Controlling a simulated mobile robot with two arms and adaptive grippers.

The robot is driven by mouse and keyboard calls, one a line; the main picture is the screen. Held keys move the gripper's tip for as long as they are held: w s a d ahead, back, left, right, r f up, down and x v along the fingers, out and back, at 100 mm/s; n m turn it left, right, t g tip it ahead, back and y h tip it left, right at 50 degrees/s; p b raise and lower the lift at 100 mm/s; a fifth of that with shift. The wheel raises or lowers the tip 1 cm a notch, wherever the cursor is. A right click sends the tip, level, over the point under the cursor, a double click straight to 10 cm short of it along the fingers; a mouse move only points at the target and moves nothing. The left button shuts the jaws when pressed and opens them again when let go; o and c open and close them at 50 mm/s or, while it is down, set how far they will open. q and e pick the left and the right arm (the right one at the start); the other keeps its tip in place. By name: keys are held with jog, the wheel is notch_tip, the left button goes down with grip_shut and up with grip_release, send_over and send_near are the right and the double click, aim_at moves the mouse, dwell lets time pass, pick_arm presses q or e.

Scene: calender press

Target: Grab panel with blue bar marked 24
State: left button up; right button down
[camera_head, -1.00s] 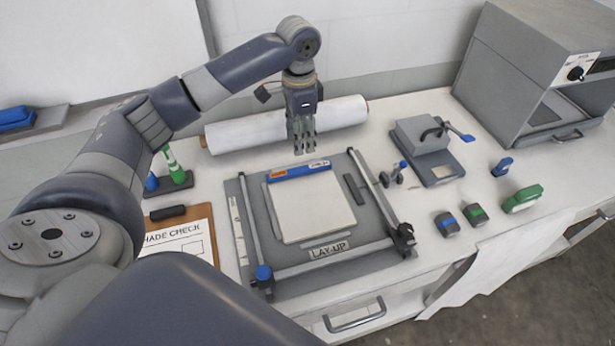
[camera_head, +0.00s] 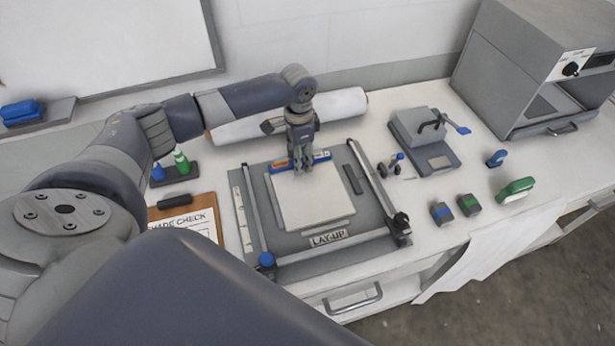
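A pale square panel (camera_head: 312,203) lies on the grey lay-up board (camera_head: 360,228). A blue bar (camera_head: 322,156) with an orange label at its left end runs along the panel's far edge; any number on it is too small to read. My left gripper (camera_head: 301,168) points down over the middle of the blue bar and hides part of it. The fingertips are at the bar, but I cannot tell whether they touch it or are closed on it. My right gripper is not in view.
A white roll (camera_head: 345,104) lies behind the board. A grey press block (camera_head: 418,128) and a grey oven (camera_head: 500,70) stand to the right. Blue and green marked blocks (camera_head: 441,212) sit near the front edge. A clipboard (camera_head: 190,219) lies left of the board.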

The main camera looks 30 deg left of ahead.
pick_arm(q)
grip_shut()
jog(key=shift+r, duration=0.1)
